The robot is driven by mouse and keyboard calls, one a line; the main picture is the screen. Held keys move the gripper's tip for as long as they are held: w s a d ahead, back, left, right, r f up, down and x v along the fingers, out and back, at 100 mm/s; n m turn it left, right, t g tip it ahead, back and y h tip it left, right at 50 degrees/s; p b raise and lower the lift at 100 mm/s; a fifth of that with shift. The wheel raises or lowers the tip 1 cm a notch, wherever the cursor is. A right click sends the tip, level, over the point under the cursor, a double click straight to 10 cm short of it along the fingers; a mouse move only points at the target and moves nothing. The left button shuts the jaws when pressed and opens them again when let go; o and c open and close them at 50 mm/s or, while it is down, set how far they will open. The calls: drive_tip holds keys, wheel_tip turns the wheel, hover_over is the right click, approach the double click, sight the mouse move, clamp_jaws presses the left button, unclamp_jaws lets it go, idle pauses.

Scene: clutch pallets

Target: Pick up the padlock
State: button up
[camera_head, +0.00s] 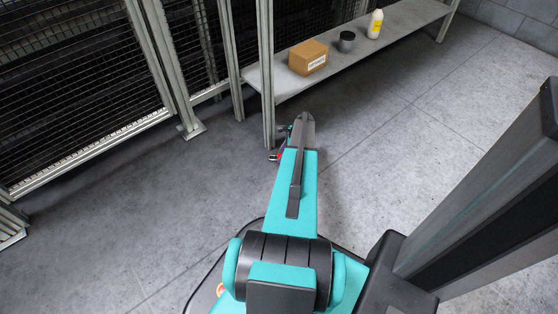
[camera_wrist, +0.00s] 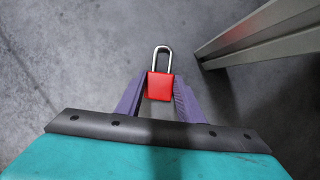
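The padlock (camera_wrist: 160,86) has a red body and a silver shackle. In the wrist view it sits between the two purple fingers of my gripper (camera_wrist: 160,82), with its shackle pointing away from the palm. The fingertips lean inward and appear to press on both sides of the red body. In the head view a small red bit of the padlock (camera_head: 274,157) shows at the end of my arm. My gripper is mostly hidden there behind my arm.
A metal post (camera_head: 266,80) of the shelf stands close beside my gripper; a post also shows in the wrist view (camera_wrist: 260,35). The shelf (camera_head: 405,22) holds a cardboard box (camera_head: 308,57), a dark cup (camera_head: 347,41) and a white bottle (camera_head: 375,24). Mesh fencing (camera_head: 70,80) is left. Floor at right is clear.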

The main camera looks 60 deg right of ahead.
drive_tip(key=c, duration=0.5)
drive_tip(key=shift+o, duration=0.2)
drive_tip(key=shift+r, duration=0.1)
drive_tip(key=shift+r+p, duration=0.55)
drive_tip(key=shift+r, duration=0.2)
wheel_tip(320, 180, up, 2)
drive_tip(key=shift+r+p, duration=0.1)
drive_tip(key=shift+p, duration=0.55)
drive_tip(key=s+a+p, duration=0.1)
drive_tip(key=s, duration=0.3)
drive_tip(key=s+a+p, duration=0.1)
drive_tip(key=s, duration=0.4)
drive_tip(key=s+a+r+p, duration=0.1)
drive_tip(key=s+p, duration=0.1)
drive_tip(key=s, duration=0.3)
drive_tip(key=shift+a+r, duration=0.1)
drive_tip(key=shift+a, duration=0.25)
drive_tip(key=shift+s+a, duration=0.15)
drive_tip(key=shift+s, duration=0.6)
